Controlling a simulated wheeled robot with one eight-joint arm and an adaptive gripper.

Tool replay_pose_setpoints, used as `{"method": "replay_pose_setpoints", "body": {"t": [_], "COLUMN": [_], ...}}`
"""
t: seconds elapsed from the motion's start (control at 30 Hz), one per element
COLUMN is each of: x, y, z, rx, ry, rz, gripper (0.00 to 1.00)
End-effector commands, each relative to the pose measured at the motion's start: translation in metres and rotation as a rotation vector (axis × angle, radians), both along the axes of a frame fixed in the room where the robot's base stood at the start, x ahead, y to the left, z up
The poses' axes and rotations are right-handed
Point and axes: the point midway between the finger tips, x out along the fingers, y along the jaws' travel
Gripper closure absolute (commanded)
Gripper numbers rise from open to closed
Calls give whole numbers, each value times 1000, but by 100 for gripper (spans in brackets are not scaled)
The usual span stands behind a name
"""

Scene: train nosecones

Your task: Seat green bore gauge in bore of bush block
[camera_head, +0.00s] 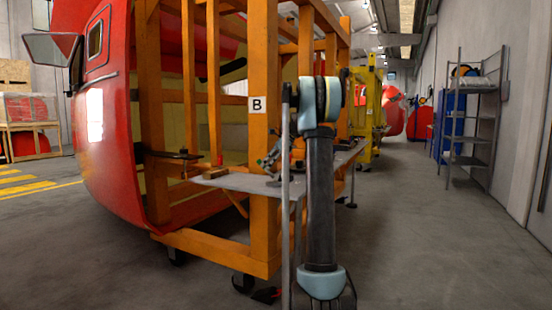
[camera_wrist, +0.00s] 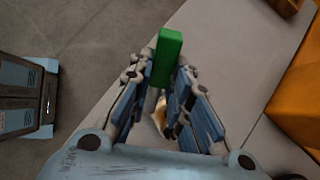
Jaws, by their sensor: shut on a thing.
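The green bore gauge (camera_wrist: 168,52) shows in the wrist view as a green bar between my fingertips. My gripper (camera_wrist: 163,80) is shut on it, with its blue-padded fingers on either side. In the head view my gripper (camera_head: 266,165) is small and partly behind my arm, just above the grey table, with a speck of green at its tip. A tan-gold patch (camera_wrist: 160,116) shows between the fingers in the wrist view, below the gauge. It may be part of the bush block, but the fingers hide most of it. I cannot tell whether the gauge touches it.
The grey table (camera_head: 225,181) stands against an orange frame (camera_head: 265,220) marked B, which carries a red nosecone (camera_head: 103,130). Orange frame parts (camera_wrist: 300,95) border the table in the wrist view. The floor on the right is clear up to a metal shelf (camera_head: 478,115).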

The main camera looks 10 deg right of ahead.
Motion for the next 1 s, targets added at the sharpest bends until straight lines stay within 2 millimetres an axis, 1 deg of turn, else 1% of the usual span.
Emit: {"method": "replay_pose_setpoints", "body": {"t": [0.1,0.2,0.3,0.43,0.6,0.7,1.0], "x": [1,5,8,12,15,15,16], "y": [-5,-8,-14,-26,-42,-48,-50], "z": [4,9,16,24,35,38,40], "rx": [160,291,399,505,591,614,621], "ry": [-43,-104,-180,-275,-371,-400,-411], "rz": [-228,-411,-563,-706,-815,-842,-848], "gripper": [100,100,100,100,100,100,100]}}
